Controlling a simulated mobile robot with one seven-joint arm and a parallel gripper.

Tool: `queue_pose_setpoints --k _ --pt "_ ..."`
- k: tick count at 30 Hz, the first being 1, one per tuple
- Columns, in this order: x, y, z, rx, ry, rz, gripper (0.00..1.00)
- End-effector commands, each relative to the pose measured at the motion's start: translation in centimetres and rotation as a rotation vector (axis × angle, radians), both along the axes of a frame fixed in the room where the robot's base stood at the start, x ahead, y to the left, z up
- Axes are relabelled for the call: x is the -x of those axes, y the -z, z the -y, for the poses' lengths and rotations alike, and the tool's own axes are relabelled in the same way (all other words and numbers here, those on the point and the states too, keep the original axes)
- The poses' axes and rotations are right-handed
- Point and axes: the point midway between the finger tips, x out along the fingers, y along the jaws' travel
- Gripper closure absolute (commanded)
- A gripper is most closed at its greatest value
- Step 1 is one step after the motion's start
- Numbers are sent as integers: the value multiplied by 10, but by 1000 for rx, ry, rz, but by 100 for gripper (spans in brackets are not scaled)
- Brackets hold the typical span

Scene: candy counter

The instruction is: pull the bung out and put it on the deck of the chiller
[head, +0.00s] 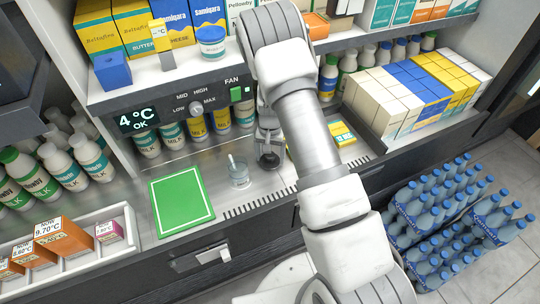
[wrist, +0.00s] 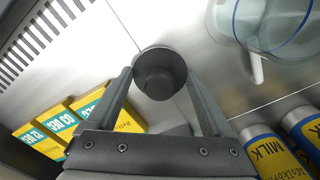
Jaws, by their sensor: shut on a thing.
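The bung (head: 269,161) is a dark round plug with a narrower knob. In the wrist view the bung (wrist: 160,72) sits between the fingertips. My gripper (head: 270,143) is shut on it, pointing down over the steel deck of the chiller (head: 265,188); my gripper also shows in the wrist view (wrist: 161,88). The bung is close to the deck. I cannot tell whether it is still seated in a hole or lifted clear; its underside is hidden.
A green mat (head: 182,201) lies further left. Yellow packs (head: 341,133) lie to the right. Milk bottles (head: 197,127) stand behind. A slotted vent (head: 258,203) runs along the front edge.

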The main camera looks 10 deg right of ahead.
Motion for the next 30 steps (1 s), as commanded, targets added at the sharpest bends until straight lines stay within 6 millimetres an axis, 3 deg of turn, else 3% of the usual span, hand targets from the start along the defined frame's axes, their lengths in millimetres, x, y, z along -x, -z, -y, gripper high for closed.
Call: queue_pose_setpoints --k 1,3,10,14,30 --pt "0 0 0 0 0 0 9" --pt "0 0 0 0 0 0 0" --pt "0 -1 0 0 0 0 0" --pt "0 -12 0 0 0 1 0" --pt "0 -135 0 0 -1 2 0"
